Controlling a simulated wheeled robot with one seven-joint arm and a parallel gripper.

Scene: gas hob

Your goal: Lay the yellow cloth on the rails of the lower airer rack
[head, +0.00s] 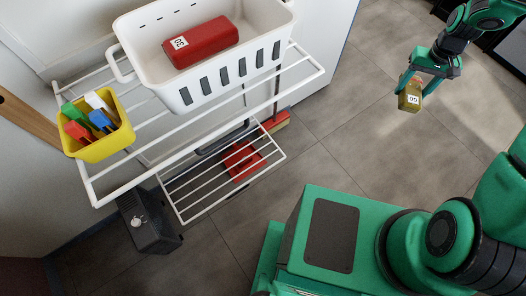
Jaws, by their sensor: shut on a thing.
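My gripper (414,84) is at the upper right, over the open floor. It is shut on the yellow cloth (409,103), a small olive-yellow bundle with a white numbered label, which hangs below the fingers. The lower airer rack (222,180) is a small white frame with several thin parallel rails, at the centre left below the big upper rack. Its rails look bare. My gripper and the cloth are well to the right of it, apart from it.
The upper airer rack (311,75) carries a white basket (135,39) with a red labelled block (205,45). A yellow bin (101,149) of coloured items hangs at its left. A red dustpan (243,160), a broom (277,120) and a dark box (146,222) are below.

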